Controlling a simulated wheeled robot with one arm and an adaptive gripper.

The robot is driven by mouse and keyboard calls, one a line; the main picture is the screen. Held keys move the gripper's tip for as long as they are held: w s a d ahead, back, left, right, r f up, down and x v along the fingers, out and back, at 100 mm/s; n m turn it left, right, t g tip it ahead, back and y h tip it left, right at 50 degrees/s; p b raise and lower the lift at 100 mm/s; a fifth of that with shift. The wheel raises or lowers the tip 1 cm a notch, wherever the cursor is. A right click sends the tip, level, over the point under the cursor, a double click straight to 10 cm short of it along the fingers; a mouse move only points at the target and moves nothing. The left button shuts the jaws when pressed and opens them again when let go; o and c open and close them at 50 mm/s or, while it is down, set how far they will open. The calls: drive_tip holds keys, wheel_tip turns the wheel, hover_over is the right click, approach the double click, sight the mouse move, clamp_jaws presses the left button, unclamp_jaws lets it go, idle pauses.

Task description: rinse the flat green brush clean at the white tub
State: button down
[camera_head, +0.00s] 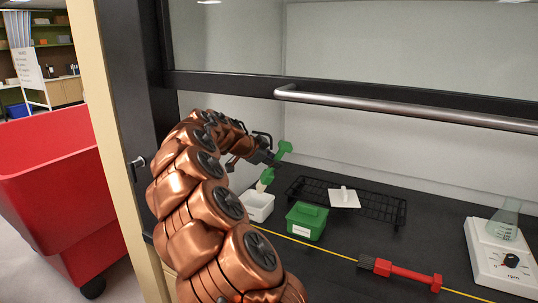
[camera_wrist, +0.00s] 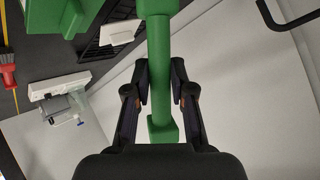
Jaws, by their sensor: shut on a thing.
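The flat green brush (camera_head: 267,175) is held in my gripper (camera_head: 270,157), its pale bristles pointing down and its handle end up to the right. In the wrist view, the green handle (camera_wrist: 160,55) runs between the two fingers of my gripper (camera_wrist: 160,85), which is shut on it. The white tub (camera_head: 258,208) stands on the dark bench just below the bristles. The bristle tips show at about the tub's back rim; I cannot tell whether they are inside it or above it.
A red brush (camera_head: 405,274) lies near a yellow line. A stirrer (camera_head: 500,262) with a flask (camera_head: 504,222) stands far right. A sash handle (camera_head: 400,107) crosses above.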

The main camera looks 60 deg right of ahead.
sight(270, 182)
drive_tip(key=f+b, duration=0.2)
drive_tip(key=w+f+b, duration=0.1)
drive_tip(key=f+b, duration=0.1)
drive_tip(key=f, duration=0.1)
drive_tip(key=f+b, duration=0.2)
drive_tip(key=shift+w+f+b, duration=0.3)
drive_tip(key=shift+w+f, duration=0.05)
drive_tip(key=shift+f, duration=0.05)
idle(0.4)
idle(0.3)
drive_tip(key=shift+f+b, duration=0.2)
drive_tip(key=shift+b, duration=0.45)
drive_tip(key=shift+s+b, duration=0.2)
drive_tip(key=shift+b, duration=0.1)
drive_tip(key=shift+s+b, duration=0.35)
drive_tip(key=shift+s, duration=0.1)
drive_tip(key=shift+w, duration=0.15)
drive_tip(key=shift+w+b, duration=0.45)
drive_tip(key=shift+b, duration=0.05)
drive_tip(key=shift+r, duration=0.1)
